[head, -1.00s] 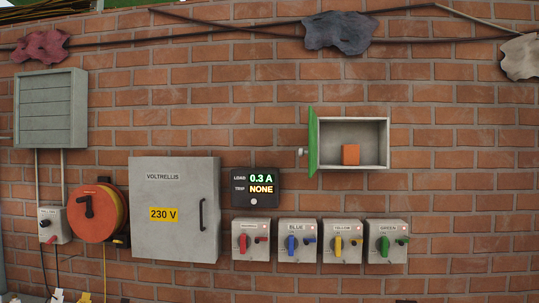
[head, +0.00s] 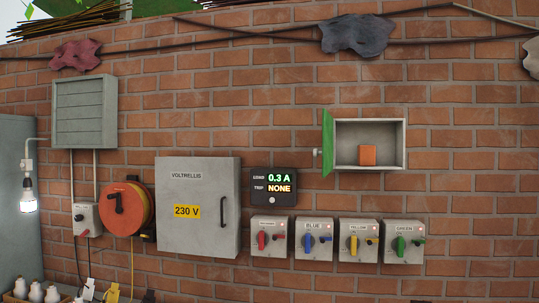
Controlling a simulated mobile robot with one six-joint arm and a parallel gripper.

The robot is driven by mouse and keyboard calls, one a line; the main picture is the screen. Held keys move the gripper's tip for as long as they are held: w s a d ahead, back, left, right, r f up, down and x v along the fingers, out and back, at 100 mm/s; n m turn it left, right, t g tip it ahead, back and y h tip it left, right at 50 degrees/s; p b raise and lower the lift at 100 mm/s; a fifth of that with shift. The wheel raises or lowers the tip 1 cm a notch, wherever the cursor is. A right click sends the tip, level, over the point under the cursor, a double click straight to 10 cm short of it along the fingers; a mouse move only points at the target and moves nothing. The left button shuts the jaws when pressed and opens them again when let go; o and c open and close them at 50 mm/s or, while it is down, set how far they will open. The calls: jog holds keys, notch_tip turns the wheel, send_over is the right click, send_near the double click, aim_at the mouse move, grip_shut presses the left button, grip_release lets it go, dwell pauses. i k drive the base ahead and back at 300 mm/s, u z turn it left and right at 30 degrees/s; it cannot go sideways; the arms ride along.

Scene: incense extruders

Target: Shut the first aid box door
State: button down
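The first aid box (head: 405,140) is a pale grey open-fronted box on the brick wall, right of centre in the head view. Its green door (head: 328,142) stands open, hinged at the box's left side and swung out from the wall. A small light knob (head: 317,152) sticks out from the door's left face. An orange block (head: 367,155) sits inside on the box floor. My gripper is not in view.
A display (head: 273,187) reading 0.3 A and NONE is below left of the box. Several switch boxes (head: 313,240) line the wall underneath. A grey 230 V cabinet (head: 197,230), an orange reel (head: 125,208) and a lit bulb (head: 28,195) are further left.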

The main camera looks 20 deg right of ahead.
aim_at(324, 144)
jog(key=z, duration=0.05)
jog(key=i, duration=1)
jog(key=u, duration=0.05)
